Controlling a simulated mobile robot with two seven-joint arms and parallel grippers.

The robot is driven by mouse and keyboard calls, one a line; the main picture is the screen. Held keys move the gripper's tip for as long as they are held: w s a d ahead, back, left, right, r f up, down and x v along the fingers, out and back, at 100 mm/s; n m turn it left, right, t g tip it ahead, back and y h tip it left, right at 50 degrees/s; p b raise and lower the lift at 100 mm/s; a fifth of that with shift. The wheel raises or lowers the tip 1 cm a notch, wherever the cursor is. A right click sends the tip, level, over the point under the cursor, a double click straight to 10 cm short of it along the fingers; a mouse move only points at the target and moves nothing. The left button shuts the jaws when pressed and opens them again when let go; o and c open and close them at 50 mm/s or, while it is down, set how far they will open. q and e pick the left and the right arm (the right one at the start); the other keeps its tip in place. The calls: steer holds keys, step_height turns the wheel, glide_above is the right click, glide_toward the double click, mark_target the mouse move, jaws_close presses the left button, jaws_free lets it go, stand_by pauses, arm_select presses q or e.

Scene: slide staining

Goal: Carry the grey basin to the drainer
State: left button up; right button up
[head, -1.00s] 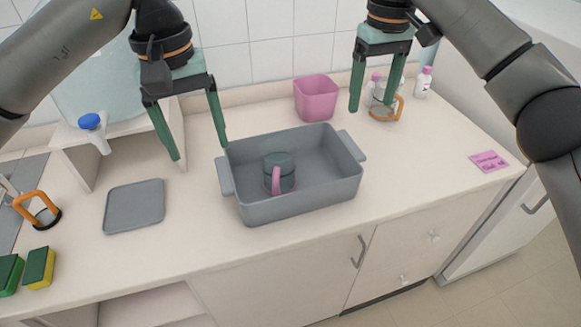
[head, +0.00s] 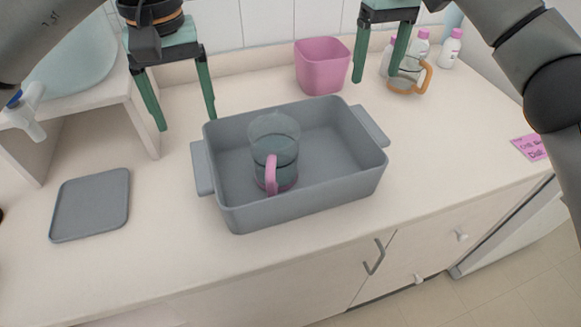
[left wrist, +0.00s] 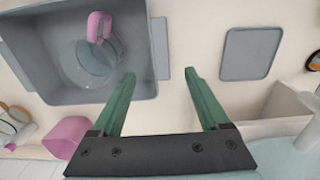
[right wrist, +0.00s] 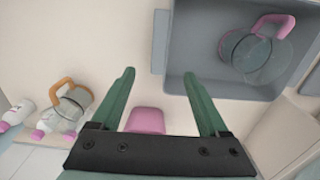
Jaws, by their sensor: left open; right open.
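The grey basin (head: 305,208) stands on the counter, with a handle at each end. My left gripper (head: 187,124) is open and empty behind and left of the basin. In the left wrist view the basin's left handle (left wrist: 159,47) lies just beyond the fingertips. My right gripper (head: 375,79) is open and empty behind and right of the basin; in the right wrist view the right handle (right wrist: 160,40) lies beyond its fingertips. I cannot make out a drainer for certain.
A flat grey tray (head: 90,206) lies left of the basin. A pink bin (head: 322,66) stands behind it. A jug with an orange handle (head: 405,86) and white bottles (head: 449,48) stand at the back right. A pink note (head: 530,147) lies at the right. A raised stand (head: 125,125) is at the left.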

mark_target(202, 163)
arm_select(q)
steer(key=shift+s+r, duration=0.15)
arm_select(e)
steer(key=shift+s+r, duration=0.1)
steer(key=shift+r, duration=0.1)
arm_select(q)
step_height(202, 163, down, 13)
steer(key=shift+r, duration=0.2)
arm_select(e)
step_height(202, 163, down, 13)
steer(key=shift+r, duration=0.15)
arm_select(q)
jaws_close()
arm_select(e)
jaws_close()
arm_select(q)
steer(key=shift+r, duration=0.1)
arm_select(e)
steer(key=shift+r, duration=0.15)
